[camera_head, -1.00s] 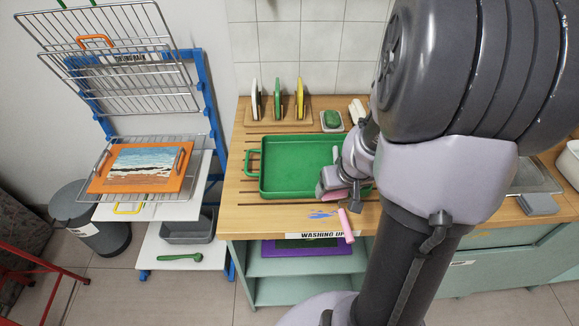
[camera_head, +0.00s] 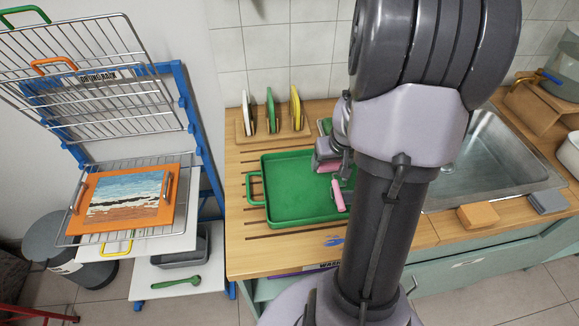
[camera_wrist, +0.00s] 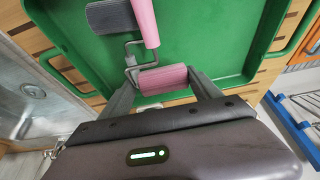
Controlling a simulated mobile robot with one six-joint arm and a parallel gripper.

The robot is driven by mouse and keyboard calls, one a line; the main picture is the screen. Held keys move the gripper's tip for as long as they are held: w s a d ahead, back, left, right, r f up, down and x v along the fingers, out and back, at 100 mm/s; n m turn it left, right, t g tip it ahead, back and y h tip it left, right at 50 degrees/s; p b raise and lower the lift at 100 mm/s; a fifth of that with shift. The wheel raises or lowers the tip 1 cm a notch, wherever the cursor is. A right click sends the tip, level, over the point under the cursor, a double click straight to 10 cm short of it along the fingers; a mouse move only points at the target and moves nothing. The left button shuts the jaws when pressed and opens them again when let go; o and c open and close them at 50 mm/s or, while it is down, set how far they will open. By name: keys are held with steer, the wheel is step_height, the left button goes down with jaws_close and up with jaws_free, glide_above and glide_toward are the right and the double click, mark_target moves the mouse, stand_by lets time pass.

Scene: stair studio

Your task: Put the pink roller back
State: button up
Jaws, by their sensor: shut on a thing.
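The pink roller has a pink handle (camera_head: 338,195), a bent wire frame and a pink cylinder (camera_wrist: 163,79). My gripper (camera_head: 328,160) is shut on the roller at its cylinder; in the wrist view the fingers sit at the cylinder's two ends. The handle points away from the gripper, toward the front of the counter in the head view. The roller is over the right part of the green tray (camera_head: 285,203); I cannot tell if it touches the tray. My arm hides the counter to the right of the tray.
A wooden rack (camera_head: 270,134) with white, green and yellow upright pieces stands behind the tray. The sink (camera_head: 490,160), an orange block (camera_head: 478,215) and a grey block (camera_head: 548,201) are right. A drying rack (camera_head: 120,165) stands left.

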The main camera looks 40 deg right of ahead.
glide_above(293, 167)
steer(key=s, duration=0.2)
steer(key=shift+w+a+f+p, duration=0.1)
steer(key=shift+a+f+p, duration=0.15)
steer(key=shift+f, duration=0.25)
steer(key=f+b, duration=0.1)
steer(key=f, duration=0.1)
steer(key=f+b, duration=0.1)
steer(key=f, duration=0.1)
steer(key=shift+w+a, duration=0.15)
steer(key=shift+w, duration=0.25)
steer(key=shift+r, duration=0.25)
steer(key=shift+f, duration=0.1)
steer(key=o, duration=1.3)
steer(key=shift+o, duration=0.2)
